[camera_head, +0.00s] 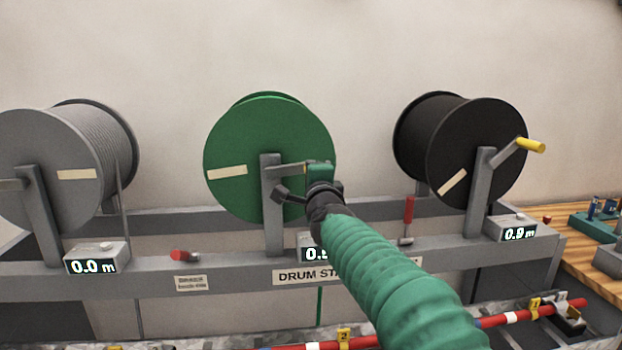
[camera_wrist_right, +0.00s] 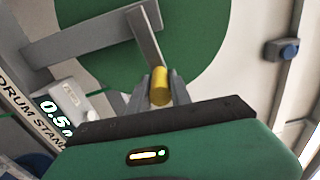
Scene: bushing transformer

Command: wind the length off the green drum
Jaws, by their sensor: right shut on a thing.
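The green drum (camera_head: 240,140) stands in the middle of the drum stand (camera_head: 217,266), with a pale tape strip on its face. Its crank arm (camera_head: 287,169) points right from the grey post, and the yellow crank handle (camera_wrist_right: 160,85) shows in the right wrist view. My right gripper (camera_head: 308,170) is shut on this handle, its fingers on both sides of it. The green drum's counter (camera_head: 308,252) is partly hidden by my right arm; in the right wrist view it reads 0.5 m. A green strand hangs below the stand. My left gripper is out of view.
A grey drum (camera_head: 40,150) stands at left, its counter (camera_head: 97,260) reading 0.0 m. A black drum (camera_head: 470,135) with a yellow handle (camera_head: 531,146) stands at right. A red lever (camera_head: 409,210) rises right of my arm; another (camera_head: 184,255) lies low at left.

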